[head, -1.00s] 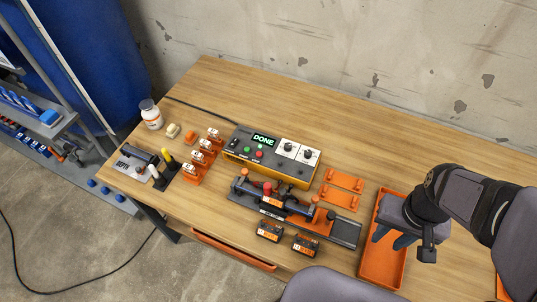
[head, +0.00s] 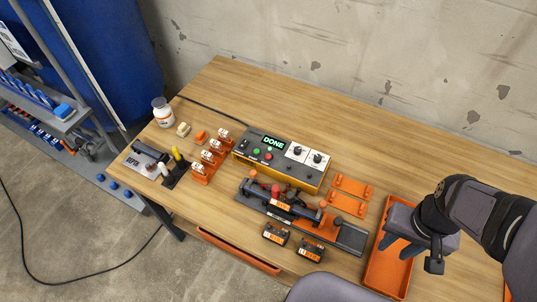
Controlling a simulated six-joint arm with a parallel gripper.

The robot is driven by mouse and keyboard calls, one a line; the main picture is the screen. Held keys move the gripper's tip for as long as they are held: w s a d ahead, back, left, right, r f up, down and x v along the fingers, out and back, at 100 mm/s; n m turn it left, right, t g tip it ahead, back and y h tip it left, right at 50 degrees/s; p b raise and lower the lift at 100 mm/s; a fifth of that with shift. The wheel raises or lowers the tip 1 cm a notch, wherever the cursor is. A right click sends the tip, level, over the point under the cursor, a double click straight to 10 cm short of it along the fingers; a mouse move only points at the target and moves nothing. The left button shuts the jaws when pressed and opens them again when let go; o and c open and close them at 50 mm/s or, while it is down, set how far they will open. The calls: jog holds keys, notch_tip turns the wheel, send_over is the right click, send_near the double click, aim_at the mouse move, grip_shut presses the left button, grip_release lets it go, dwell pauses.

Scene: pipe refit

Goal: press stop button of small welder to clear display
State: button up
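The small welder's control box (head: 284,178) is dark grey and orange and stands on the middle of the table. Its display (head: 273,143) reads DONE in green. Below the display are a green button (head: 257,152) and a red button (head: 268,156); any lettering by them is too small to read. My gripper (head: 397,247) is far to the right of the box, over the orange tray, and touches no button. Its two bluish fingers look spread apart, with nothing seen between them.
In front of the box is a clamp rail (head: 350,239) with a red knob. Orange brackets (head: 353,187) lie right of the box, and the orange tray (head: 376,276) is under my gripper. White-labelled orange holders (head: 200,170) stand left. The table behind the box is clear.

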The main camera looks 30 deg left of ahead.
grip_shut()
dwell(1.5)
